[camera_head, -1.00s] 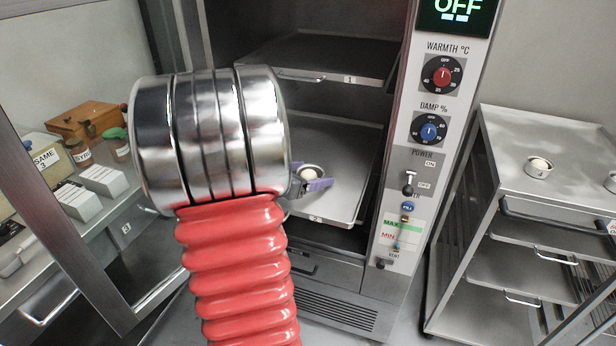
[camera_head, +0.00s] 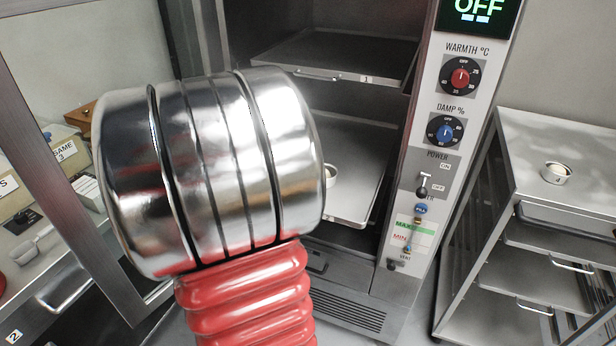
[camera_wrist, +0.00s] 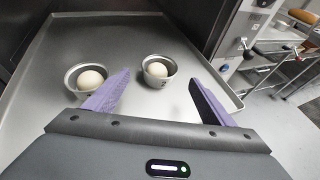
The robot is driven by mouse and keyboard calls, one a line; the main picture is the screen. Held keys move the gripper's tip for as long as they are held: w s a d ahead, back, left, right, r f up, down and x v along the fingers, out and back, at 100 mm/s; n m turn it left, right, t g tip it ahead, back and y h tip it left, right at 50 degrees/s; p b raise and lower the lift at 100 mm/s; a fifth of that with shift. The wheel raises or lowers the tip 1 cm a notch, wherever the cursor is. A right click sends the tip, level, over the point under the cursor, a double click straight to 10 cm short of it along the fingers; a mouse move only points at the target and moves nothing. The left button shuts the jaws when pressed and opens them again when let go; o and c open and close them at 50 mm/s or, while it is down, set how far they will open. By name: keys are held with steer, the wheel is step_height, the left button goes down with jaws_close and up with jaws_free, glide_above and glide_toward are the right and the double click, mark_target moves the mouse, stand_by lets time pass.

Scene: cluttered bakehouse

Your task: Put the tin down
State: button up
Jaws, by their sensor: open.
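A small metal tin with a pale dough ball (camera_wrist: 158,71) stands upright on the lower tray (camera_wrist: 205,38) in the open cabinet. In the wrist view it sits just beyond and between the fingertips of my gripper (camera_wrist: 160,78), which is open and apart from it. A second tin with a dough ball (camera_wrist: 87,79) stands to its left on the same tray, close to the left finger. In the head view one tin (camera_head: 331,172) shows only partly at the edge of my arm. My arm hides the gripper and the tray's left part there.
An upper tray (camera_head: 335,55) lies above the lower one. The cabinet's control panel (camera_head: 440,150) stands to the right, its display reading OFF. A steel rack (camera_head: 520,140) at the far right carries another tin (camera_head: 556,173) on top. A cluttered counter (camera_head: 60,240) is at left.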

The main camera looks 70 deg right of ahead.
steer(key=shift+v, duration=1.25)
steer(key=shift+w+a, duration=0.1)
steer(key=shift+a, duration=0.2)
steer(key=w+a+m+t+y, duration=0.4)
steer(key=a, duration=1.1)
steer(key=w+a+m+t+y, duration=0.4)
steer(key=a, duration=1.1)
steer(key=w+a+r+m+t+y, duration=0.1)
steer(key=w+a+m+t+y, duration=0.3)
steer(key=a, duration=1.2)
steer(key=shift+w, duration=0.15)
steer(key=shift+r, duration=0.1)
steer(key=shift+c, duration=0.4)
